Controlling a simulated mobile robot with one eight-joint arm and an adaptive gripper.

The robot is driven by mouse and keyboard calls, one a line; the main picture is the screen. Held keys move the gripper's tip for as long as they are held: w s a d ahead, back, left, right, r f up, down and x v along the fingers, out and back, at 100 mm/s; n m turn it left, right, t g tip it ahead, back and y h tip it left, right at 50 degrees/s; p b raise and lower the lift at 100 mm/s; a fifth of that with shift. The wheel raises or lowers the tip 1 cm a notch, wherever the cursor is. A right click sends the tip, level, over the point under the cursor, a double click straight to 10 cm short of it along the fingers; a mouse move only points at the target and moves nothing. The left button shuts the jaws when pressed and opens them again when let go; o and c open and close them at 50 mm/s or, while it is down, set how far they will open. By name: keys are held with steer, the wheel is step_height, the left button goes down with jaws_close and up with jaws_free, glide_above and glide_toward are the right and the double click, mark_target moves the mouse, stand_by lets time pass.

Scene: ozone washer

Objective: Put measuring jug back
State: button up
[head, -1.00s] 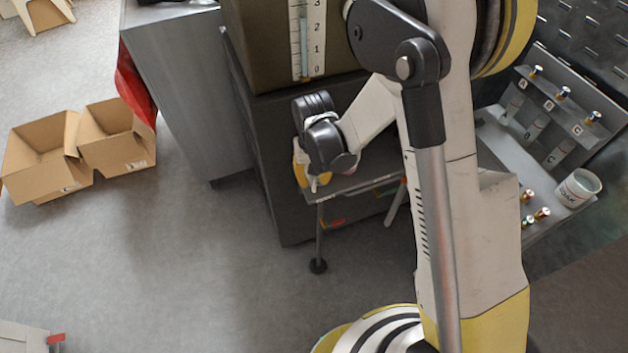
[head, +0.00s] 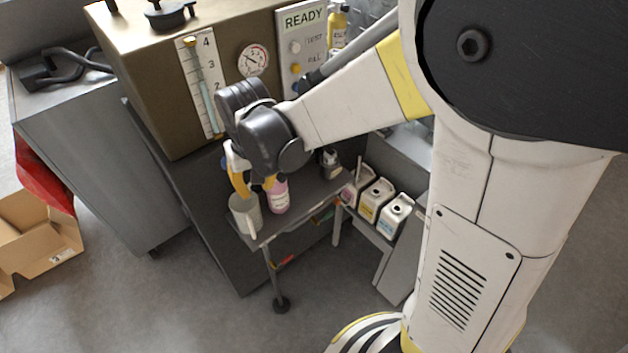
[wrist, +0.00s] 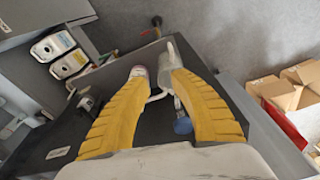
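The measuring jug (head: 245,217), a pale grey cup with a handle, stands upright at the front left corner of a small dark side table (head: 308,207). In the wrist view the jug (wrist: 171,55) shows beyond the right finger. My gripper (head: 254,187) is just above and beside the jug, its yellow fingers pointing down with a gap between them. In the wrist view the gripper's tips (wrist: 160,76) are apart. The right tip overlaps the jug; I cannot tell whether it touches. Part of the jug is hidden by the fingers.
A pink bottle (head: 278,196) stands close right of the jug, and a dark bottle (head: 330,163) farther back. White canisters (head: 395,214) stand right of the table. The brown washer with its gauge (head: 253,61) is behind. Cardboard boxes (head: 40,238) lie on the floor at left.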

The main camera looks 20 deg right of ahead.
steer(key=s+d+r+t, duration=0.5)
steer(key=s+d+r, duration=0.5)
steer(key=s, duration=0.3)
steer(key=shift+s+r+m, duration=0.15)
steer(key=shift+r+m, duration=0.25)
steer(key=shift+r, duration=0.2)
steer(key=shift+d, duration=0.15)
